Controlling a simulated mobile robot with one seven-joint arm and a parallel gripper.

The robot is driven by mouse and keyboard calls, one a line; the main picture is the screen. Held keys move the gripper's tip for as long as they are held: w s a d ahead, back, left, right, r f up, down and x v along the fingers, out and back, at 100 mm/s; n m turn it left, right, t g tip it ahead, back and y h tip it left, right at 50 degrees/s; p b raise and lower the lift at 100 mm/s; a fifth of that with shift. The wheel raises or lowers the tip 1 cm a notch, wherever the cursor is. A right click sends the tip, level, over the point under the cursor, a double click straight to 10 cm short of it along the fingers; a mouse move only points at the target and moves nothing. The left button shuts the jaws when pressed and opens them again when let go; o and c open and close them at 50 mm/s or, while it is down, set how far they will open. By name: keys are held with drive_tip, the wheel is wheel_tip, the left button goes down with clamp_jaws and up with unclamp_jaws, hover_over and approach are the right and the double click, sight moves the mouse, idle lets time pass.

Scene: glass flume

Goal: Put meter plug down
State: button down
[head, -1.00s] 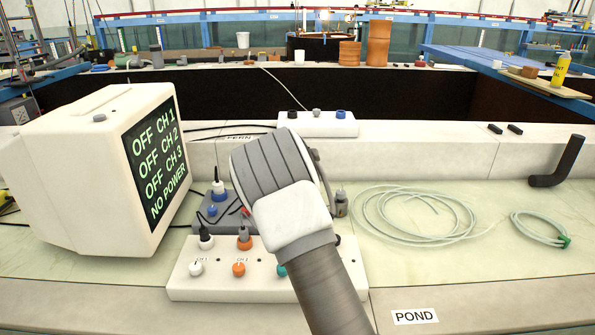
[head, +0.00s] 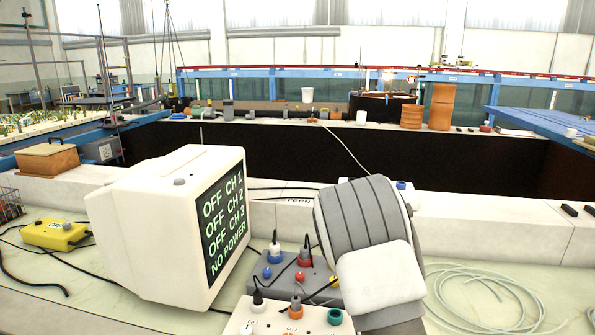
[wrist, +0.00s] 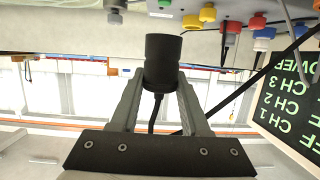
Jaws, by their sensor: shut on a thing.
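The meter plug (wrist: 162,58) is a black cylinder with a black cable running from it. In the wrist view it is between the fingertips of my gripper (wrist: 160,85), which is shut on it. In the head view my own wrist hides the fingers and the plug. The meter (head: 170,225) is a cream box at the left of the bench; its dark screen reads OFF for CH 1, CH 2 and CH 3, and NO POWER. The meter's text also shows upside down in the wrist view. I cannot tell how far the plug is from any surface.
A white channel box (head: 285,322) with coloured knobs or plugs stands at the front. A grey box (head: 320,283) with blue and red plugs is behind it. A yellow device (head: 55,234) with cables lies left, and a pale hose coil (head: 485,300) right.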

drive_tip(key=s+a+f+y, duration=0.1)
drive_tip(key=s, duration=0.2)
drive_tip(key=s+a+f+n+p, duration=0.1)
drive_tip(key=s, duration=0.2)
drive_tip(key=s+a+f+n+y, duration=0.1)
drive_tip(key=s+a+f, duration=0.1)
drive_tip(key=s, duration=0.1)
drive_tip(key=shift+s+y+p, duration=0.1)
drive_tip(key=shift+y+p, duration=0.2)
drive_tip(key=shift+p, duration=0.1)
drive_tip(key=shift+a, duration=0.2)
